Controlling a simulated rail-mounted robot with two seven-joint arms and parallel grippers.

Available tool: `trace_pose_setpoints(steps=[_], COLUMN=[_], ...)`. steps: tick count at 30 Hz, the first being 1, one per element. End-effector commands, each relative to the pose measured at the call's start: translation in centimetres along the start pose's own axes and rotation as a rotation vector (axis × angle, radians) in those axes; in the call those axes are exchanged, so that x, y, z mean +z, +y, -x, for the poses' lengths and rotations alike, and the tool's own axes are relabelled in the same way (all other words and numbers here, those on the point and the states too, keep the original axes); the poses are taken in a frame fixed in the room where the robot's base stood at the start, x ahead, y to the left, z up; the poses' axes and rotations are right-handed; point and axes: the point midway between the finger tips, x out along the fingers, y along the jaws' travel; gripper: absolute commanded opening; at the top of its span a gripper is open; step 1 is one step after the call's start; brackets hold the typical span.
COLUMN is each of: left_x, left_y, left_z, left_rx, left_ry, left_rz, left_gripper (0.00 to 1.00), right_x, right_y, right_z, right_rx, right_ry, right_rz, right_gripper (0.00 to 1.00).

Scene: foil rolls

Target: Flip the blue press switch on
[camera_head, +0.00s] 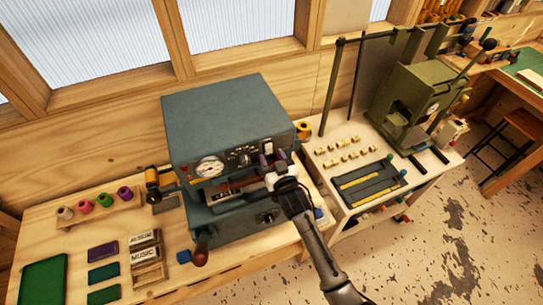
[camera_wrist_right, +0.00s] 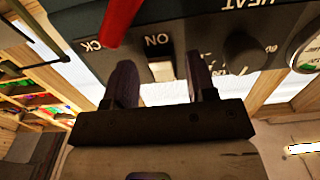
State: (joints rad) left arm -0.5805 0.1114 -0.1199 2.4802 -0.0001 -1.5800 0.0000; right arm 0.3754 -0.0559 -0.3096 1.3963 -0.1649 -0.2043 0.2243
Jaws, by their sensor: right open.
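The blue press (camera_head: 225,110) stands on the wooden bench, its front panel carrying a gauge, knobs and a pale switch (camera_head: 267,146). My right gripper (camera_head: 273,160) is at the right part of that panel, just in front of and below the switch. In the right wrist view, which is upside down, the pale switch (camera_wrist_right: 160,68) sits in a dark frame beside the word ON. The two dark fingers of my right gripper (camera_wrist_right: 161,85) are open and empty, one either side of the switch. I cannot tell whether they touch the panel. My left gripper is not in view.
In the right wrist view, a red part (camera_wrist_right: 118,22) and a dark knob (camera_wrist_right: 240,52) flank the switch. A green press (camera_head: 415,100) stands on the right bench. Coloured foil rolls (camera_head: 104,199) and stamp blocks (camera_head: 146,250) lie on the left of the bench.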

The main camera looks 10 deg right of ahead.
Motion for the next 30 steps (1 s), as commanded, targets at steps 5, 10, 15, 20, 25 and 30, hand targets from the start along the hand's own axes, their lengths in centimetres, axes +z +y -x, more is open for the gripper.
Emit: trace_pose_setpoints(steps=[5, 10, 15, 20, 25, 30], left_x=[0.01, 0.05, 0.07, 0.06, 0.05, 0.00], left_y=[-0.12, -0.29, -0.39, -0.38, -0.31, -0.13], left_z=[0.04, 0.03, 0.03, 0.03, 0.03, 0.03], left_rx=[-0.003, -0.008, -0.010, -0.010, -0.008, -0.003], left_ry=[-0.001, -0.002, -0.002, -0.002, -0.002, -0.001], left_rz=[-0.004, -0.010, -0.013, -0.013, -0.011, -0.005], left_gripper=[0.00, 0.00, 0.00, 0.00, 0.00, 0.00], right_x=[-0.02, 0.00, -0.01, -0.01, 0.00, 0.00], right_y=[0.01, 0.01, 0.01, 0.01, 0.01, 0.01], right_z=[-0.56, -0.61, -0.60, -0.59, -0.58, -0.58], right_rx=[0.000, 0.000, 0.000, 0.000, 0.000, 0.000], right_ry=[-0.001, -0.001, 0.000, 0.000, -0.001, 0.000], right_rz=[0.000, 0.000, 0.000, 0.000, 0.000, 0.000], right_gripper=[0.51, 0.51, 0.46, 0.31, 0.15, 0.02])
